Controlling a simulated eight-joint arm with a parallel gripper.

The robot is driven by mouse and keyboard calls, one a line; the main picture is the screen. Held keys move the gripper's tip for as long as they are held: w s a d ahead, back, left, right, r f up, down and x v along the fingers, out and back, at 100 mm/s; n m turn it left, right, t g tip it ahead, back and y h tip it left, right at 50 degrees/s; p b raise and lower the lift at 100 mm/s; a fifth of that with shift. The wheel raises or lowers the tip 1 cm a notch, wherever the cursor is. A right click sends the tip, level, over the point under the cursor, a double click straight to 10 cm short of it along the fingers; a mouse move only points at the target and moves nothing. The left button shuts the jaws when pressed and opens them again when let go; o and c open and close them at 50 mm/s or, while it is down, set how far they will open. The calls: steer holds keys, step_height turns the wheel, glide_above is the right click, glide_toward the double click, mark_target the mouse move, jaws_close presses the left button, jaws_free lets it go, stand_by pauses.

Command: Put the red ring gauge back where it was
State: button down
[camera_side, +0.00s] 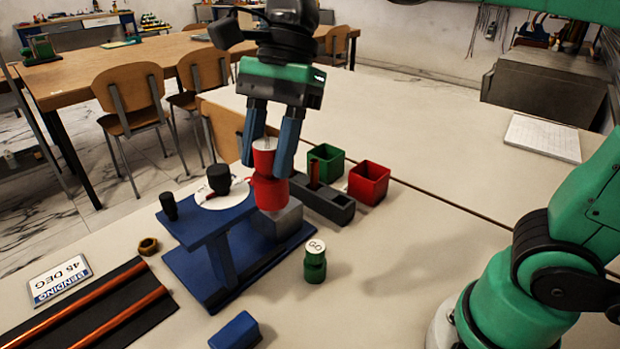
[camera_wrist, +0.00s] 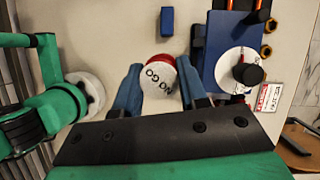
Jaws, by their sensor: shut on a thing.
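The red ring gauge (camera_side: 270,192) is a red, waisted cylinder held between the blue fingers of my gripper (camera_side: 265,166) in the side view. In the wrist view, the red gauge (camera_wrist: 158,77) shows a white top marked NO GO between the fingertips of my gripper (camera_wrist: 159,88). Its lower end overlaps a grey block (camera_side: 290,217) on the blue stand's base in the side view; I cannot tell whether they touch. A green gauge (camera_side: 315,266) with a white top marked GO stands upright on the table, in front of the stand.
A blue stand (camera_side: 222,248) carries a white dial with a black knob (camera_side: 219,179). A dark slotted rack (camera_side: 340,211), a green bin (camera_side: 325,160) and a red bin (camera_side: 369,182) stand behind. A blue block (camera_side: 236,331) lies at the front. The table right of the green gauge is clear.

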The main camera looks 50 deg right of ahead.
steer(key=shift+s+a+f, duration=0.1)
steer(key=shift+f, duration=0.2)
step_height(320, 180, down, 19)
steer(key=shift+f, duration=0.15)
stand_by(0.3)
steer(key=shift+f, duration=0.1)
steer(key=shift+c, duration=2.4)
jaws_free()
steer(key=s+v, duration=0.1)
steer(key=v, duration=1.1)
steer(key=d+f+n+t+h, duration=0.1)
steer(key=d+n+t+h, duration=0.3)
steer(key=n, duration=1.1)
steer(key=d+t, duration=0.2)
steer(key=t, duration=0.2)
steer(key=shift+w+d+n+h, duration=0.2)
steer(key=shift+d+n+h, duration=0.1)
steer(key=shift+d+n, duration=0.1)
